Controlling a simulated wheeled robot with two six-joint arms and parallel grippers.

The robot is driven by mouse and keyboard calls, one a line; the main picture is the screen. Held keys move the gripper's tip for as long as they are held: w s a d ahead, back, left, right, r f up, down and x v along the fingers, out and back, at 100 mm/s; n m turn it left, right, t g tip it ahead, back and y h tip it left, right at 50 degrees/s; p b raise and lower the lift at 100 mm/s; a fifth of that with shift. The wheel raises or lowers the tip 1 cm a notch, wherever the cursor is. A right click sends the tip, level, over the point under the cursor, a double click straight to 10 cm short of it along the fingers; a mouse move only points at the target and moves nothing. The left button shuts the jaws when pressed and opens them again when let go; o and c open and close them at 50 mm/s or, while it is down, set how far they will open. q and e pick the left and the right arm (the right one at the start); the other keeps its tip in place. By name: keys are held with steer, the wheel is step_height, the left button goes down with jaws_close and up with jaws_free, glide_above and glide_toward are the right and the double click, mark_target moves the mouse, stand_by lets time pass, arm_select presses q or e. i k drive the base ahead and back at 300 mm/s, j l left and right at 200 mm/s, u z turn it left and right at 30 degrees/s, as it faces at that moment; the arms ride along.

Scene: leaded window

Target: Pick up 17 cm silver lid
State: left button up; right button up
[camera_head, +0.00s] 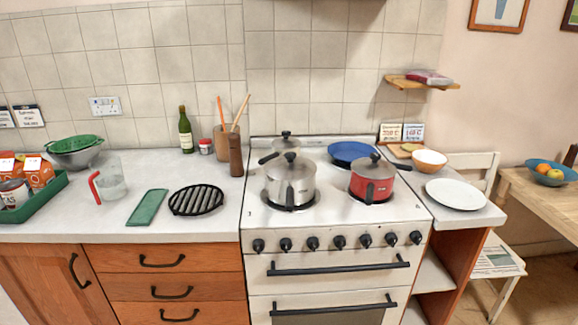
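A large silver pot (291,188) stands on the front left burner of the stove. A silver lid (291,164) with a dark knob appears to sit on it. A red pot (371,187) on the front right burner has a grey-silver lid (373,166) with a dark knob. A smaller pan (286,146) at the back left also has a lid with a dark knob, partly hidden by the large pot. I cannot tell from this view which lid is 17 cm. Neither of my grippers is in view.
A white plate (456,194) and a bowl (429,160) are on the right counter. A trivet (197,200), green board (148,207) and measuring jug (110,181) stand on the left counter.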

mark_target(290, 167)
steer(key=u, duration=0.3)
steer(key=i+l+u, duration=0.1)
steer(key=l+u, duration=0.35)
steer(key=l, duration=0.45)
steer(key=l+u, duration=0.45)
steer(key=l, duration=0.45)
